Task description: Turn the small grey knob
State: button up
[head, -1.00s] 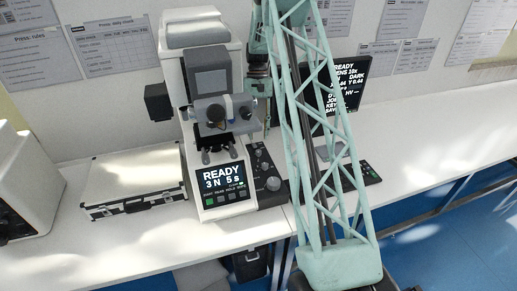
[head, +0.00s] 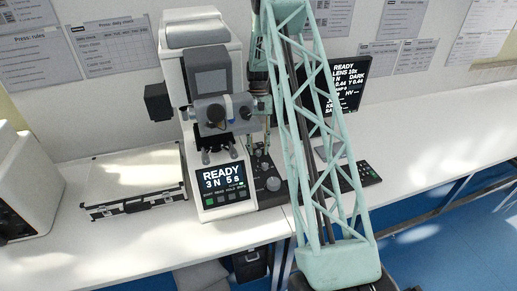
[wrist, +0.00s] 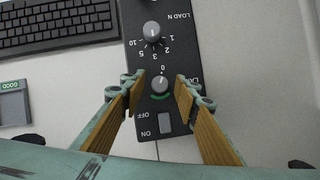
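The small grey knob (wrist: 160,85) shows in the wrist view on a dark control box (wrist: 178,59), with a "0" and a green arc beside it. Its white pointer mark lies near the "0". My gripper (wrist: 160,80) is open, with a wood-coloured finger pad on each side of the knob and a gap on both sides.
A grey "LOAD N" dial (wrist: 152,32) and an ON/OFF rocker switch (wrist: 165,123) flank the knob. A keyboard (wrist: 57,24) lies beside the box. The white tester (head: 222,184), reading READY, stands close at left; a monitor (head: 350,85) stands at right.

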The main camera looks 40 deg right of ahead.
jog(key=shift+c, duration=0.5)
jog(key=c, duration=0.8)
jog(key=shift+n+g, duration=0.3)
jog(key=shift+n, duration=0.5)
jog(key=o, duration=0.9)
jog(key=shift+w+r, duration=0.1)
jog(key=v, duration=1.1)
jog(key=shift+r, duration=0.45)
jog(key=shift+a, duration=0.1)
